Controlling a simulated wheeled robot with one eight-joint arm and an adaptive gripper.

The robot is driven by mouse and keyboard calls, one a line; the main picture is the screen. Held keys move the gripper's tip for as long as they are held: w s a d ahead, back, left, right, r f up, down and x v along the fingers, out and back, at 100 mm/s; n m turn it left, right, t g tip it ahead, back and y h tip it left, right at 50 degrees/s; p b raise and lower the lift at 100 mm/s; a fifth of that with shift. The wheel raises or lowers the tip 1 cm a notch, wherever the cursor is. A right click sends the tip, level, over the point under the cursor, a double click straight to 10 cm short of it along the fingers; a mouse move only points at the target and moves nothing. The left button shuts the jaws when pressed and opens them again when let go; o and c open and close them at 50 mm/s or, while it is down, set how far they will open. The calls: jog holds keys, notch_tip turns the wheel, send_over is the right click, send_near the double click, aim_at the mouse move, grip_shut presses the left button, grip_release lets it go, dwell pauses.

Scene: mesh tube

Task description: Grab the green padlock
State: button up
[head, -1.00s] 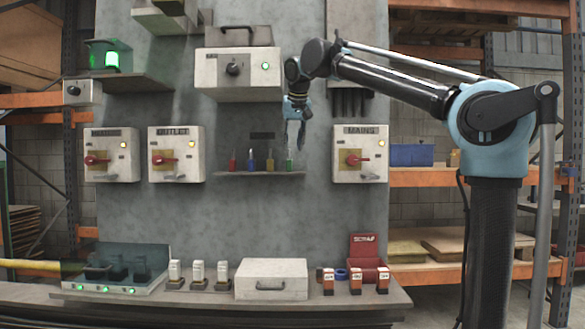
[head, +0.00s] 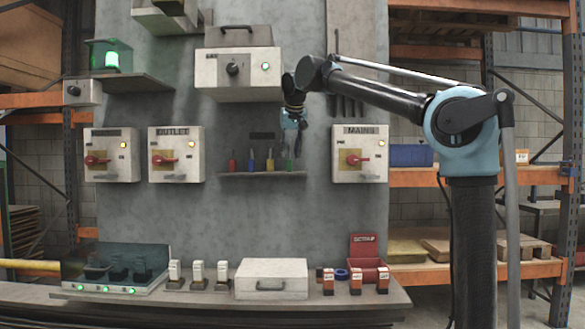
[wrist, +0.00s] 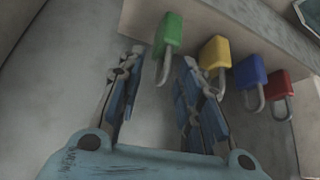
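The green padlock (head: 290,164) is at the right end of a row of padlocks on the small wall shelf. In the wrist view the green padlock (wrist: 169,32) is upper centre, its shackle reaching into the space between the fingertips. My gripper (head: 293,145) is right at the green padlock in the head view and partly covers it. In the wrist view my gripper (wrist: 160,60) is open, with one finger on each side of the shackle. I see no finger closed on the padlock, and whether either touches it cannot be told.
A yellow padlock (wrist: 215,54), a blue padlock (wrist: 250,74) and a red padlock (wrist: 279,88) are beside the green one, the yellow nearest the right finger. The shelf (head: 258,174) runs under the row. The MAINS box (head: 360,145) is to the right, a grey box (head: 237,82) above.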

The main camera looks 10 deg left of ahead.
grip_shut()
jog(key=shift+r, duration=0.1)
